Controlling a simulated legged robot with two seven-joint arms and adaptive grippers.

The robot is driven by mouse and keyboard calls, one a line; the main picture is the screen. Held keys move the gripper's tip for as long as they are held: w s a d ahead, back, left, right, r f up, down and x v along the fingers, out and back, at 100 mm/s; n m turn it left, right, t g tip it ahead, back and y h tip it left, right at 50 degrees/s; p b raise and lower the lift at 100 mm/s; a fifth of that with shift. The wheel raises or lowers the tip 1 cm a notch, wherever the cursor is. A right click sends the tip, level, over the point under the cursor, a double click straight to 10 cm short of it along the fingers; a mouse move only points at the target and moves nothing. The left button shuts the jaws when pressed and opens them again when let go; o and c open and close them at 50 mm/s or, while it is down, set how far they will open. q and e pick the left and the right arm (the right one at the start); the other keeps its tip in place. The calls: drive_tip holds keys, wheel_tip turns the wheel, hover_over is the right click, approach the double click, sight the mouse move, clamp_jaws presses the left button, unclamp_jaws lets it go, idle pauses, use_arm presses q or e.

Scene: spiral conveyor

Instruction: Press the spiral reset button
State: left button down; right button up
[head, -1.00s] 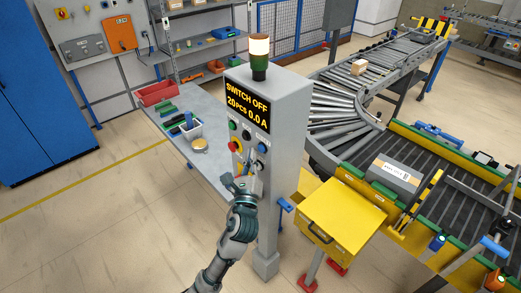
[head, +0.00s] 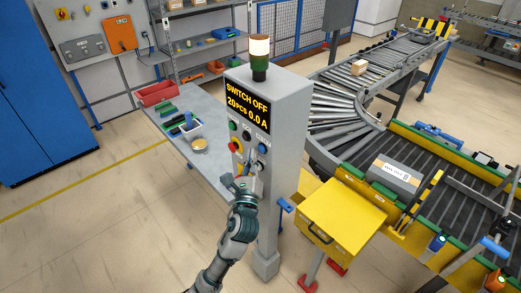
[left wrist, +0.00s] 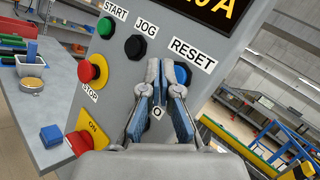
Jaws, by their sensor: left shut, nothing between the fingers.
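The blue reset button (head: 262,147) is on the front of the grey control post (head: 283,125), below its display. In the left wrist view the reset button (left wrist: 183,74) shows under the RESET label, partly hidden by a finger. My left gripper (head: 249,168) is shut and empty, with its fingertips just below and left of the button in the head view. In the left wrist view the gripper's fingertips (left wrist: 160,68) point up beside the button. I cannot tell whether they touch the panel. My right gripper is not in view.
The green start button (left wrist: 106,27), black jog button (left wrist: 134,46) and red stop button (left wrist: 93,70) are close by on the panel. A grey table (head: 215,168) stands to the left. A yellow box (head: 345,212) and the conveyor (head: 335,130) are to the right.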

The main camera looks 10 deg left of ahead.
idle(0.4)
use_arm(q)
drive_tip(key=shift+w+d+r+p, duration=0.1)
drive_tip(key=shift+w+d+p, duration=0.15)
drive_tip(key=shift+w+p, duration=0.1)
idle(0.3)
drive_tip(key=shift+w+d, duration=0.25)
idle(0.5)
idle(0.4)
drive_tip(key=shift+s+a+p, duration=0.5)
drive_tip(key=shift+s+p, duration=0.15)
